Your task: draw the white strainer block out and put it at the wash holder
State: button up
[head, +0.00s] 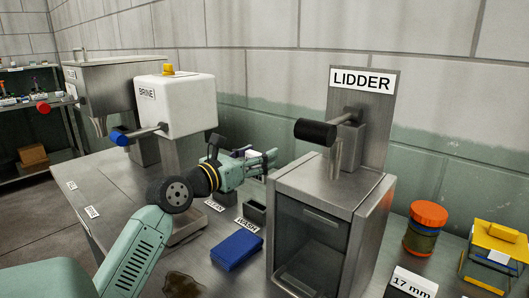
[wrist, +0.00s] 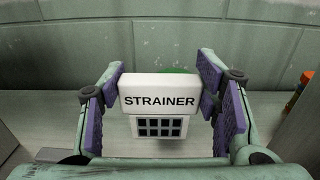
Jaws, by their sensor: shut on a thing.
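The white strainer block (wrist: 160,94), lettered STRAINER with a dark grid below, sits between the finger pads in the wrist view. My gripper (wrist: 158,95) is shut on it, a purple pad at each side. In the head view my gripper (head: 262,164) is above the bench, behind and above the wash holder (head: 255,212). The holder is a small dark box behind the WASH label (head: 247,225). The block is mostly hidden by the fingers in the head view.
The steel LIDDER machine (head: 335,205) stands right of the wash holder. A blue block (head: 237,249) lies in front of the label. The white BRINE machine (head: 176,108) with a blue-knobbed lever is at left.

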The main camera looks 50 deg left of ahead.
aim_at(256, 177)
jog(key=shift+s, duration=0.15)
jog(key=shift+s+f+b, duration=0.1)
jog(key=shift+f+b, duration=0.1)
jog(key=shift+b, duration=0.35)
notch_tip(256, 177, down, 6)
jog(key=b, duration=0.5)
jog(key=shift+r, duration=0.2)
jog(key=shift+b, duration=1.2)
dwell(1.2)
jog(key=shift+d+f+b, duration=0.1)
jog(key=shift+f+b, duration=1.05)
